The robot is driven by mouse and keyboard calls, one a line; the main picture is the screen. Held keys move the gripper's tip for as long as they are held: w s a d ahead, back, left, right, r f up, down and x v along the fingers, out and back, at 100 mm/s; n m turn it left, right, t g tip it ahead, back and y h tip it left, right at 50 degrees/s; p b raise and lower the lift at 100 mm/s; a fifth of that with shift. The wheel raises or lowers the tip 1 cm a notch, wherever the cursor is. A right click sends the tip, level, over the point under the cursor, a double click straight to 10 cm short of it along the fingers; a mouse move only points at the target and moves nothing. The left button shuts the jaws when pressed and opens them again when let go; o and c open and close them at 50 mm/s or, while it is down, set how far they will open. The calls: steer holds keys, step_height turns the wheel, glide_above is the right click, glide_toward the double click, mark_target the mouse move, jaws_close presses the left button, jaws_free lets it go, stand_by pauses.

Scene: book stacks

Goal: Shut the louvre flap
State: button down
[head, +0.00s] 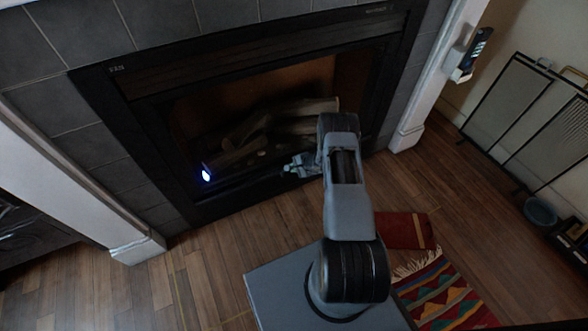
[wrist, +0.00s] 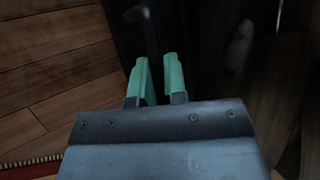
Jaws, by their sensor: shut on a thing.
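My gripper (head: 301,167) is at the lower front of the black fireplace (head: 150,150), near its lower black strip (head: 240,194). Its green fingers also show in the wrist view (wrist: 160,78), close together with a narrow dark gap. A dark curved bar (wrist: 147,28) runs down into that gap, and the fingers are shut on it. It looks like a handle, but the held part is mostly hidden. The louvre flap does not stand out clearly from the dark fireplace front. I cannot tell how far it is open.
Logs (head: 265,130) lie inside the fireplace, with a bluish-white light (head: 206,175) at its lower left. A striped rug (head: 445,290) lies right of my base. A mesh screen (head: 510,105) and a blue bowl (head: 540,211) stand at the right.

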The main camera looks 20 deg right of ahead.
steer(key=shift+w+d+r, duration=0.1)
steer(key=shift+d, duration=0.25)
steer(key=c, duration=1.4)
jaws_free()
steer(key=shift+o, duration=1.1)
steer(key=shift+a, duration=0.3)
steer(key=p+v, duration=0.4)
steer(key=v, duration=0.9)
steer(key=shift+s+r, duration=0.25)
steer(key=shift+s, duration=0.05)
steer(key=shift+d, duration=0.1)
